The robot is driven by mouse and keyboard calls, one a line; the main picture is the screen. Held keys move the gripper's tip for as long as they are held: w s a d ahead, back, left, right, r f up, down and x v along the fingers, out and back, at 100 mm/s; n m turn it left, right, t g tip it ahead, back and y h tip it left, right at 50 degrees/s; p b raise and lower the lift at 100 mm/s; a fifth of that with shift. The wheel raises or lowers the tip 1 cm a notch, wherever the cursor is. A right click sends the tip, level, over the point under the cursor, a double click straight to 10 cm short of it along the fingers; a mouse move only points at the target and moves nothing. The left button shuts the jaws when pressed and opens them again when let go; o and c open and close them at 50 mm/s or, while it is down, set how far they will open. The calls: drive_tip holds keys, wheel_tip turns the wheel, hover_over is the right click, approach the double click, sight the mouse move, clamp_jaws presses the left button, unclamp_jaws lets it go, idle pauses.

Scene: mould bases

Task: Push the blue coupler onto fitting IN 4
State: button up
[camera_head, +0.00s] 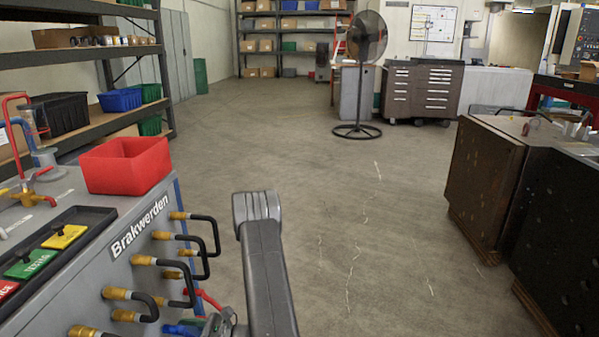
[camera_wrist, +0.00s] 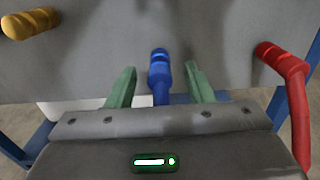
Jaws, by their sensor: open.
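In the wrist view my gripper (camera_wrist: 160,70) is open, with one green finger on each side of the blue coupler (camera_wrist: 160,76). Gaps show between the coupler and both fingers. The coupler stands upright in the picture against the grey panel (camera_wrist: 105,50), its lower part hidden behind the gripper body. I cannot tell whether it is seated on a fitting. No IN 4 label is readable in either view. In the head view something blue, likely the coupler (camera_head: 182,329), shows at the bottom edge, partly cut off.
A red coupler (camera_wrist: 270,54) with a red hose is right of my gripper; a brass fitting (camera_wrist: 30,23) is upper left. The grey mould base (camera_head: 90,250) carries several brass fittings with black looped hoses (camera_head: 205,228). A red bin (camera_head: 125,166) sits on top.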

sight(186, 331)
clamp_jaws()
drive_tip(key=shift+d, duration=0.1)
drive_tip(key=shift+s+d+b, duration=0.2)
drive_tip(key=shift+d+b, duration=0.1)
drive_tip(key=shift+d, duration=2.1)
drive_tip(key=d, duration=0.6)
drive_tip(key=shift+s+b, duration=0.25)
drive_tip(key=shift+b, duration=0.15)
drive_tip(key=shift+w+r, duration=0.1)
